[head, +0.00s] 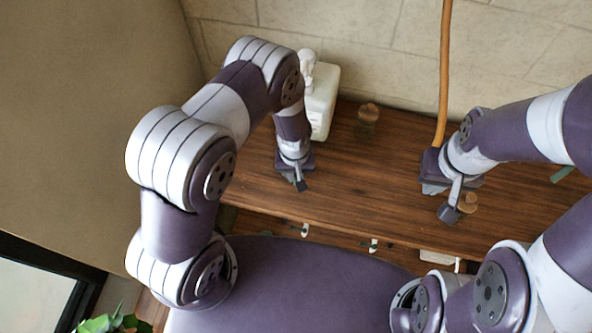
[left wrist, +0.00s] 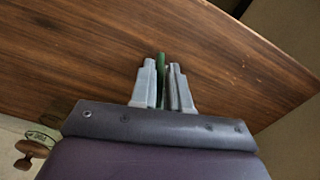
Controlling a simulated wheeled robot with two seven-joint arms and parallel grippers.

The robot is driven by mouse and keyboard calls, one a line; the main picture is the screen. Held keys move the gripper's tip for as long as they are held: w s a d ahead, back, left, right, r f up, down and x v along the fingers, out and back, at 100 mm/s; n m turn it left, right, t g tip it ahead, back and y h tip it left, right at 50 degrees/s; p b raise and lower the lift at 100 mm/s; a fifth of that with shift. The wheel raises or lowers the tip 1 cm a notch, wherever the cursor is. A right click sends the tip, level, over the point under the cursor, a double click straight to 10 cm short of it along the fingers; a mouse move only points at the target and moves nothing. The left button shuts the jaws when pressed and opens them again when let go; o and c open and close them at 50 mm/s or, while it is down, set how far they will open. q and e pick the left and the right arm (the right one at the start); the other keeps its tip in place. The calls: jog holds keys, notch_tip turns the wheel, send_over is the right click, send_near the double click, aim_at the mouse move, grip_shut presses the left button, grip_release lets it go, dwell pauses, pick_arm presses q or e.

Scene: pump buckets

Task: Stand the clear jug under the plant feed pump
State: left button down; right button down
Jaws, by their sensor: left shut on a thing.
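A white pump bottle (head: 322,95) with a white pump head (head: 307,62) stands at the back of the wooden table, partly behind my left arm; I cannot read a label. My left gripper (head: 299,184) is low over the table in front of it. In the left wrist view, my left gripper (left wrist: 164,85) is shut on a thin green piece (left wrist: 161,66), seen edge-on between the fingers; I cannot tell whether it belongs to the jug. No clear jug can be made out for certain. My right gripper (head: 450,210) points down over the table at right; its jaw opening is unclear.
A clear corked jar (head: 367,120) stands right of the pump bottle. A cork-like top (head: 467,203) shows beside my right gripper. The wooden table (head: 365,180) is bare between my grippers.

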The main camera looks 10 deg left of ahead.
pick_arm(q)
jog(key=c, duration=1.5)
grip_release()
jog(key=shift+a+f, duration=0.1)
jog(key=o, duration=0.4)
jog(key=shift+r, duration=0.25)
notch_tip(320, 180, up, 10)
jog(key=r+b, duration=0.1)
jog(key=b, duration=0.1)
jog(key=s+a+r+m+t, duration=0.1)
jog(key=s+a+r+m, duration=0.1)
jog(key=s+a+r, duration=0.6)
jog(key=shift+s+a+r, duration=0.3)
jog(key=shift+s+r, duration=0.25)
jog(key=shift+r, duration=1.4)
